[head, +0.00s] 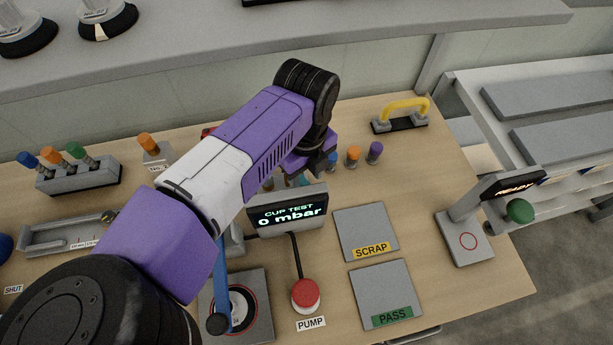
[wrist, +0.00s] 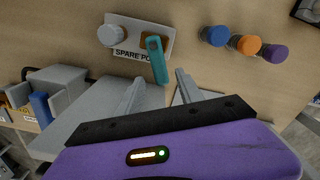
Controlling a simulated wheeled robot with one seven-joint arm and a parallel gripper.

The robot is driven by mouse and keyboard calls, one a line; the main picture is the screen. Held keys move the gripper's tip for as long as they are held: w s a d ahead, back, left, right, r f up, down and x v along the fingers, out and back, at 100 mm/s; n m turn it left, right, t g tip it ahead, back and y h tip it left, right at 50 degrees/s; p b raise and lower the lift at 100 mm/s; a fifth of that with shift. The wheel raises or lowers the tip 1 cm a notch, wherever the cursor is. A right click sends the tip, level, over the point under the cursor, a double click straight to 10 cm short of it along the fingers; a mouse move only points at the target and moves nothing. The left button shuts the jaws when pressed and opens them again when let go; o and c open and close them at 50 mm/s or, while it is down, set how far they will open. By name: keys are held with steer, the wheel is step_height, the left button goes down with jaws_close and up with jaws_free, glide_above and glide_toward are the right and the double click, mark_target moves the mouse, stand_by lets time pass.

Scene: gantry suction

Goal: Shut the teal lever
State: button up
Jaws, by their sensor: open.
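The teal lever (wrist: 157,62) shows in the wrist view on a pale plate (wrist: 127,38) whose label reads "SPARE PO", the rest being covered. A brown-orange patch lies beside its upper end. The lever extends down the picture past the plate's edge. My gripper (wrist: 158,86) is open, with one grey finger on each side below the lever's lower end. I see nothing between the fingers, and I cannot tell whether they touch the lever. In the head view my arm hides the fingertips and most of the plate area.
Blue, orange and purple pegs (wrist: 242,43) stand right of the lever. A grey knob (wrist: 111,35) is on the plate's left. In the head view, the "CUP TEST 0 mbar" display (head: 288,212), red pump button (head: 305,295), scrap pad (head: 366,232) and yellow handle (head: 402,108) surround my arm.

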steer(key=shift+f, duration=1.2)
jaws_close()
stand_by(0.6)
